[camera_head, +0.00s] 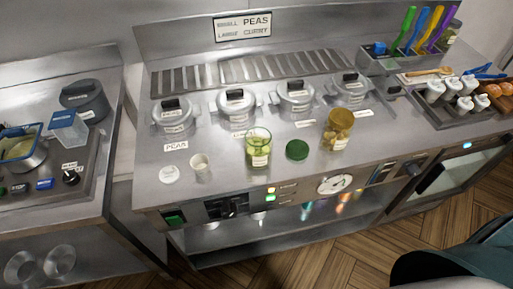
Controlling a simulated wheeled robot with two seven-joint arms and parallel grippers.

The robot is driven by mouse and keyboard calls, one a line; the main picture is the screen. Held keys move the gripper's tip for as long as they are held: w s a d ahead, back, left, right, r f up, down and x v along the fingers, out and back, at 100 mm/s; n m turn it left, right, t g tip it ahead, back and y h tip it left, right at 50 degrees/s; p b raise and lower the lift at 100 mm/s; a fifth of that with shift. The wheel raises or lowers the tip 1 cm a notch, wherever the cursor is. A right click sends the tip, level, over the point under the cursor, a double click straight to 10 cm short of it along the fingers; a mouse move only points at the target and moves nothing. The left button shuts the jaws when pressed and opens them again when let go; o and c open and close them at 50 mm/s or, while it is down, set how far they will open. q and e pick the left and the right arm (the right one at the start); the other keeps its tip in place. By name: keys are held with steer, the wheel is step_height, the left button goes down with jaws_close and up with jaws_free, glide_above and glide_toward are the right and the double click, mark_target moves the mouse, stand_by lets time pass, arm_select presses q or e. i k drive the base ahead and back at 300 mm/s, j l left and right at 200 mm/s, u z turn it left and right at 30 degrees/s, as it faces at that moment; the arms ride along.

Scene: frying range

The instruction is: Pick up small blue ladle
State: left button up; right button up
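Long upright handles in green, blue, orange and purple stand in a metal holder at the back right. The blue handle (421,29) is second from the left; its lower end is hidden, so I cannot tell whether it is a ladle. Blue utensils (487,70) also lie by the tray at the far right, too small to make out. A small blue item (380,48) sits at the left end of the holder. Neither of my grippers is in view.
Lidded metal pots (236,102) line the steel counter (220,145). In front are a glass jar of green contents (258,146), a green lid (297,150) and an amber jar (338,128). A tray (445,121) of white containers stands right.

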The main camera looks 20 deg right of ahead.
mark_target(425, 12)
steer(key=z, duration=1.6)
steer(key=l+u, duration=0.2)
steer(key=u, duration=0.3)
steer(key=l+u, duration=0.25)
steer(key=u, duration=0.2)
steer(key=l+u, duration=0.2)
steer(key=u, duration=0.3)
steer(key=k+l+u, duration=0.15)
steer(key=l, duration=0.25)
steer(key=k+l+u, duration=0.15)
steer(key=l, duration=0.25)
steer(key=k+l+u, duration=0.15)
steer(key=l, duration=0.2)
steer(key=k+l+u, duration=0.15)
steer(key=k+l, duration=0.35)
steer(key=l, duration=0.25)
